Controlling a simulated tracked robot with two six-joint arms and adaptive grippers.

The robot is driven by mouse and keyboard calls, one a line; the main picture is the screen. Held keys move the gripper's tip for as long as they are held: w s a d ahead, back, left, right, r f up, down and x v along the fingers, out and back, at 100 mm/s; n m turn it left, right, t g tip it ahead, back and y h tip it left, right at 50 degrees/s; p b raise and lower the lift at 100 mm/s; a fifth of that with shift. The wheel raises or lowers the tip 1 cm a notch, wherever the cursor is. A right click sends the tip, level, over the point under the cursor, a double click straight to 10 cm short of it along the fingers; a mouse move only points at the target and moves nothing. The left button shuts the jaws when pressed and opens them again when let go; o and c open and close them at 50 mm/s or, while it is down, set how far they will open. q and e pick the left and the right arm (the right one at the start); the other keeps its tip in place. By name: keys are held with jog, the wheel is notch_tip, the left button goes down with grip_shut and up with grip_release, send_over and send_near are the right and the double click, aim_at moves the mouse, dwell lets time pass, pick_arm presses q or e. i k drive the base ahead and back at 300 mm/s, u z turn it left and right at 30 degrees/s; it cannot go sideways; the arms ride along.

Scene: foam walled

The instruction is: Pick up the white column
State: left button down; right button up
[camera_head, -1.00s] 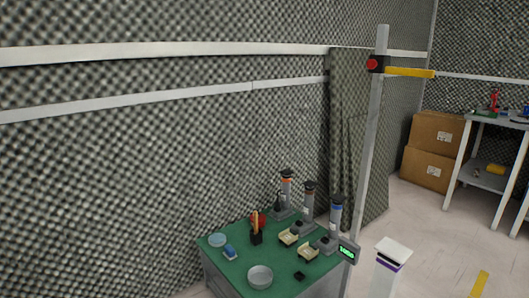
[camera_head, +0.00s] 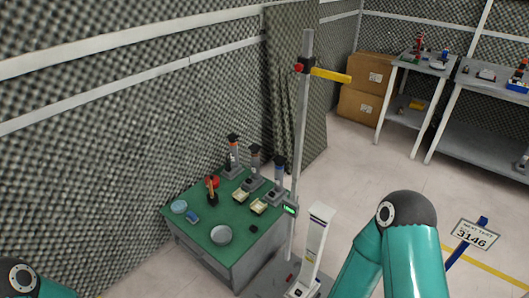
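The white column (camera_head: 315,245) stands upright, leaning slightly in the picture, to the right of the green-topped table (camera_head: 197,210). It is close beside a tall grey post. Its foot is near the bottom edge of the head view. My teal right arm comes up to the right of the column, apart from it in the picture. A small part of my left arm shows at the bottom left corner. Neither gripper is in view.
The tall grey post (camera_head: 301,140) carries a yellow bar (camera_head: 331,76) and a small green display (camera_head: 290,209). A bowl (camera_head: 221,235) and several instruments stand on the table. Cardboard boxes (camera_head: 364,90) and a grey workbench (camera_head: 462,115) are behind. Open floor lies between.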

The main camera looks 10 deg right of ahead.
aim_at(305, 285)
jog(key=z, duration=0.2)
jog(key=k, duration=1.75)
jog(key=z, duration=0.6)
jog(key=i, duration=1)
jog(key=u, duration=0.05)
